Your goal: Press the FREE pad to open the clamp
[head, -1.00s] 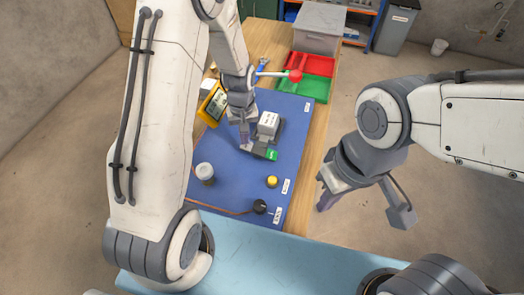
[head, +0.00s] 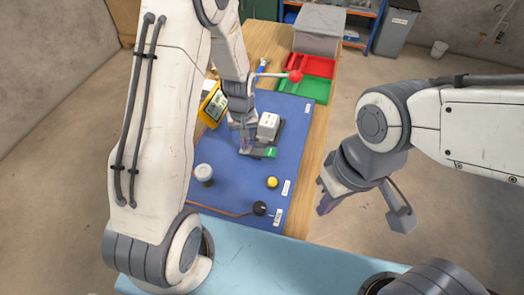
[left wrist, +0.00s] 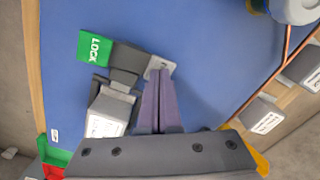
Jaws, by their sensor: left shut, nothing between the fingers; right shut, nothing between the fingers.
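The clamp (head: 268,125) sits on the blue mat with a white labelled block on it; the block also shows in the left wrist view (left wrist: 108,112). A green pad (left wrist: 93,47) reading LOCK is at one end of its dark bar; it also shows in the head view (head: 270,152). A light grey pad (left wrist: 160,64) is at the other end, and I see no readable word on it. My left gripper (head: 246,150) is shut and empty, its fingertips (left wrist: 160,73) over or at the grey pad. Contact cannot be told. My right gripper (head: 324,205) is shut, off the mat's right side.
On the blue mat (head: 235,180) stand a white-lidded jar (head: 204,173), a yellow knob (head: 272,182) and a black knob (head: 260,207) with a cable. A yellow-framed display (head: 214,103) is left of the clamp. Red and green trays (head: 305,88) lie behind.

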